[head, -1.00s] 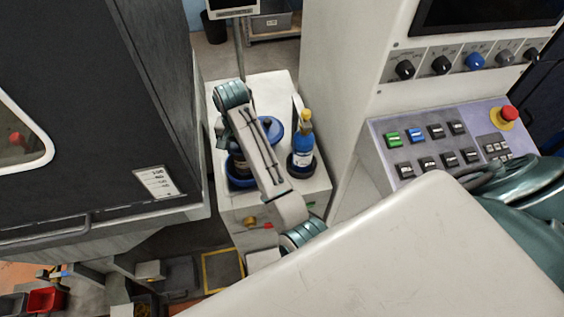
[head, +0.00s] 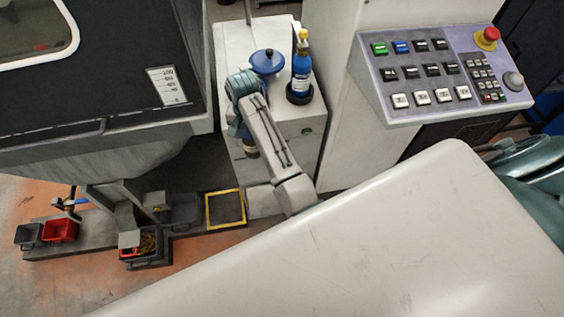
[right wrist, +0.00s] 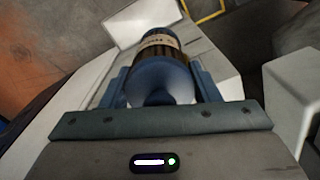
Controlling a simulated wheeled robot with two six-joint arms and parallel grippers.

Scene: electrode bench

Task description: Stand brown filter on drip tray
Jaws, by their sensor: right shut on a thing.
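My right gripper (head: 246,132) is shut on the brown filter (head: 250,150), which shows only as a small brown end below the gripper in the head view. In the right wrist view the gripper (right wrist: 160,88) clasps the filter (right wrist: 160,48); it has a blue rounded end and a dark ribbed brown body with a pale label band. In the head view it is by the front edge of the white cabinet; its height is unclear. I cannot make out which thing is the drip tray. A yellow-edged dark square (head: 225,224) lies low in front. My left gripper is not in view.
On the white cabinet (head: 235,40) stand a blue lidded vessel (head: 267,63) and a blue bottle (head: 300,72) in a dark round base. A button panel (head: 380,60) stands at right.

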